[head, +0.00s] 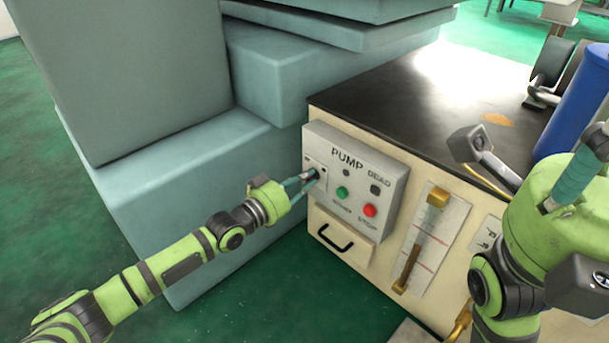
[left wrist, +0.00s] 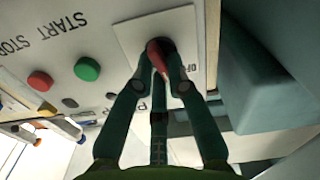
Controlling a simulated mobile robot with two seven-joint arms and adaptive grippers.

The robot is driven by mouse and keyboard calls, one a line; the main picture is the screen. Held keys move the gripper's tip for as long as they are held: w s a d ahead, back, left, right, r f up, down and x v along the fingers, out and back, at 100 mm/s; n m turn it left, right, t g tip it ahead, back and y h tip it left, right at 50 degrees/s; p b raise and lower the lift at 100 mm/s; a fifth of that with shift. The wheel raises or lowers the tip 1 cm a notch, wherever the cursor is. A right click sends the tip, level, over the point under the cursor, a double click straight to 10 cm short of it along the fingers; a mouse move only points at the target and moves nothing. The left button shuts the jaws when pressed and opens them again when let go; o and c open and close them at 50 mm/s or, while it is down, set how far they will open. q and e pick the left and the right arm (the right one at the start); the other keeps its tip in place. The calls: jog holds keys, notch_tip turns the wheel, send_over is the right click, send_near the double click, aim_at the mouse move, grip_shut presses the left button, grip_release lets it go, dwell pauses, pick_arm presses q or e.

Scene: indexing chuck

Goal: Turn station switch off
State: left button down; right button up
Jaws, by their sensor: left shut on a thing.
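The station switch shows in the left wrist view as a red knob (left wrist: 158,52) on a white square plate (left wrist: 190,28), with lettering that looks like "OFF" beside it. In the head view the same plate (head: 309,166) is at the left end of the grey "PUMP" panel (head: 382,161), and the knob is mostly hidden by my fingers. My left gripper (head: 312,176) is at the switch, with its teal fingers shut on the knob, as the left wrist view (left wrist: 160,72) also shows. My right gripper (head: 578,178) is only partly seen at the right, away from the panel.
The panel also has a green button (head: 341,193) and a red button (head: 370,210). A black drawer handle (head: 335,238) and a brass-ended gauge (head: 422,240) are below and right. Large blue-grey blocks (head: 190,180) stand close on the left. A blue cylinder (head: 578,100) stands at the right.

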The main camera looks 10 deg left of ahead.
pick_arm(q)
jog(key=shift+a+n, duration=0.1)
jog(key=shift+n, duration=1.5)
jog(key=c, duration=1.2)
grip_release()
jog(key=v, duration=1.2)
